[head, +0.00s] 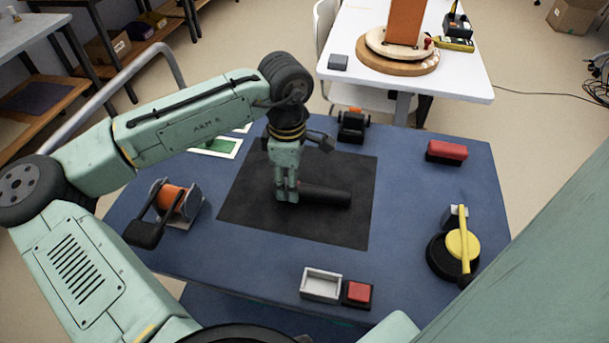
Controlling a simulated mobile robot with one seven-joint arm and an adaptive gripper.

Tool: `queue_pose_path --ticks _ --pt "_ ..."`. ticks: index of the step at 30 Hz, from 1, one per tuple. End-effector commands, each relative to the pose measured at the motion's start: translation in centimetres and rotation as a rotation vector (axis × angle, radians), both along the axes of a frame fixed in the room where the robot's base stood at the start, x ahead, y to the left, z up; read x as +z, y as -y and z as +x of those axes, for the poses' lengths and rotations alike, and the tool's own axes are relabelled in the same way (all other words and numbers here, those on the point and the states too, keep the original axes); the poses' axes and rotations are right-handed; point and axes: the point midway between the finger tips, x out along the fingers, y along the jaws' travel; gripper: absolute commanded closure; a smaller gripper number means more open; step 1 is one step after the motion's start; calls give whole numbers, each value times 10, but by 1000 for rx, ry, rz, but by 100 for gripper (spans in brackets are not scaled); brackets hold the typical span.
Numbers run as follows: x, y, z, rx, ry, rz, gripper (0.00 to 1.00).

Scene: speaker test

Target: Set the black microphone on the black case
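A dark cylinder (328,196), which looks like the black microphone, lies on its side on the black mat (345,228). My gripper (287,197) points down at its left end, with the fingertips at about the mat's height. The fingers look close together and cover that end, so I cannot tell whether they are shut on it. I cannot clearly pick out a black case. A small black object with orange parts (352,128) stands behind the mat, and a black box with a red top (357,292) is at the front edge.
The blue table (410,205) also holds an orange spool on a stand (172,199) at left, a red block (446,152), a yellow and black device (460,249) at right and a grey tray (321,284) at front. A white table (465,80) stands behind. The mat's right part is clear.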

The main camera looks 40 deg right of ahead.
Motion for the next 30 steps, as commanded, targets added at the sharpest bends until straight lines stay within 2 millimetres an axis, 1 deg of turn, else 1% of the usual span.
queue_pose_path --ticks 1,2,18,23,25,29,30 --pt "0 0 0 0 0 0 62" --pt "0 0 0 0 0 0 64" --pt "0 0 0 0 1 -1 100" --pt "1 0 0 0 1 -1 100" --pt "5 1 0 0 2 -2 100" --pt "23 1 0 0 2 -4 100" --pt "32 1 0 -1 3 -3 100"
